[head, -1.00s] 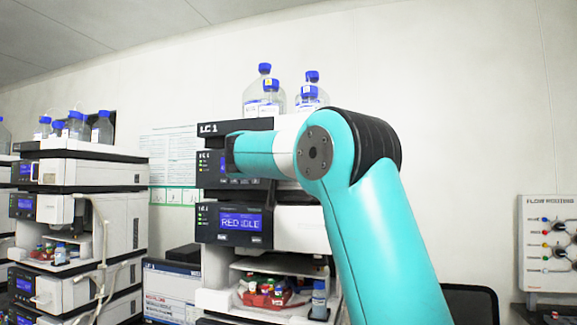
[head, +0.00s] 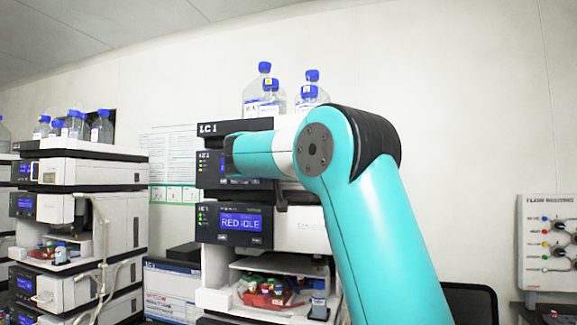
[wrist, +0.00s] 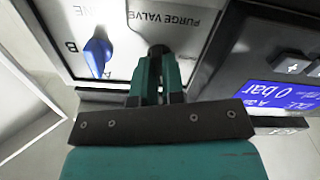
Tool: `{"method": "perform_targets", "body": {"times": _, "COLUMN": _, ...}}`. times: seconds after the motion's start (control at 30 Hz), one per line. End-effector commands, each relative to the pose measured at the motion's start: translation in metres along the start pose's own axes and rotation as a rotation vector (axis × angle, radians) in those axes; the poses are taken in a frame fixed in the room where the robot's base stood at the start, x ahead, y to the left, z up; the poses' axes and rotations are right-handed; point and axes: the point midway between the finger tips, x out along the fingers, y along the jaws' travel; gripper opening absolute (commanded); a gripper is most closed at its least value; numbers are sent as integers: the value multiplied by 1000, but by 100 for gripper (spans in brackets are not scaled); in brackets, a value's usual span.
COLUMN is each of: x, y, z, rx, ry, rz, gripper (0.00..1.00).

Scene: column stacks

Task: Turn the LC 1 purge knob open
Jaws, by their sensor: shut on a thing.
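The LC 1 stack (head: 209,128) stands in the middle of the head view, partly behind my arm. In the wrist view a white panel (wrist: 125,65) carries the upside-down words PURGE VALVE. A dark purge knob (wrist: 159,49) sticks out of it by the lettering, mostly covered by my fingers. My gripper (wrist: 159,62) is shut on this knob, with its teal fingers on either side. The exact turn angle of the knob cannot be told. In the head view my arm hides the knob and the fingertips.
A blue knob (wrist: 97,53) by the letter B sits close beside my fingers. A pump display (wrist: 283,98) reads 0 bar. The lower display (head: 241,222) reads RED IDLE. Bottles (head: 264,95) stand on top. Another stack (head: 75,175) is at left, a flow panel (head: 548,245) at right.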

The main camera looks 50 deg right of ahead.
Motion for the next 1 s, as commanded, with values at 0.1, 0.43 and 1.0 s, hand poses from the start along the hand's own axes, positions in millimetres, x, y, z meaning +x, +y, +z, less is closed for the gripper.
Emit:
{"method": "perform_targets", "body": {"times": 0.1, "x": 0, "y": 0, "z": -2, "rx": -112, "ry": 1, "rz": 0, "gripper": 0}}
{"method": "perform_targets", "body": {"times": 0.43, "x": 0, "y": -1, "z": -3, "rx": -427, "ry": 1, "rz": -1, "gripper": 0}}
{"method": "perform_targets", "body": {"times": 1.0, "x": -1, "y": -3, "z": -2, "rx": -918, "ry": 2, "rz": -1, "gripper": 0}}
